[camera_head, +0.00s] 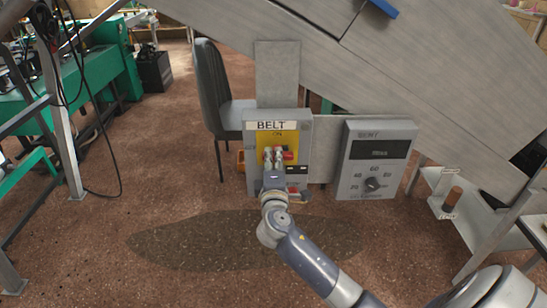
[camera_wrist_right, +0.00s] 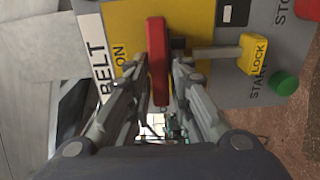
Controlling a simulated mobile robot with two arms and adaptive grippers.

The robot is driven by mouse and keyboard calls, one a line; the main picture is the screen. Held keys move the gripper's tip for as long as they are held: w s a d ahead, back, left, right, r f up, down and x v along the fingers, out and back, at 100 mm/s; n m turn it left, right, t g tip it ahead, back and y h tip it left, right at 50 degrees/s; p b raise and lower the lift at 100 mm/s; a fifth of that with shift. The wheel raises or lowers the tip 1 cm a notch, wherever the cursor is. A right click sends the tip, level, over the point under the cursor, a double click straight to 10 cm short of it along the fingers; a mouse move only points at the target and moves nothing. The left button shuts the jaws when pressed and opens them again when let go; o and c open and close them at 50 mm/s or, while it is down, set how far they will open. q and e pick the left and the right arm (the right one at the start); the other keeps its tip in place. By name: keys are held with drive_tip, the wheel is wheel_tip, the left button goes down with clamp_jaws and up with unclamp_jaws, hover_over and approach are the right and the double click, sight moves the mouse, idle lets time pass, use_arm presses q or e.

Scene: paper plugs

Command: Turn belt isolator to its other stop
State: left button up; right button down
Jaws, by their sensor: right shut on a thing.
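The belt isolator is a red handle (camera_head: 289,156) on the yellow plate of the grey BELT panel (camera_head: 251,172). In the wrist view the red handle (camera_wrist_right: 157,40) shows between the fingers. It lies about crosswise on the panel, below the ON mark (camera_wrist_right: 119,54). My right gripper (camera_head: 273,154) is shut on the handle, with one finger on each side of it, as the wrist view (camera_wrist_right: 160,72) also shows. The fingers hide part of the handle and its pivot. My left gripper is not in view.
A yellow LOCK tab (camera_wrist_right: 254,54) and a green START button (camera_wrist_right: 284,83) sit close beside the handle. A grey chair (camera_head: 212,85) is behind the panel. Open floor lies in front.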

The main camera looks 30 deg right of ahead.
idle(0.5)
drive_tip(key=c, duration=1.6)
unclamp_jaws()
drive_tip(key=shift+o, duration=0.2)
drive_tip(key=v, duration=1.2)
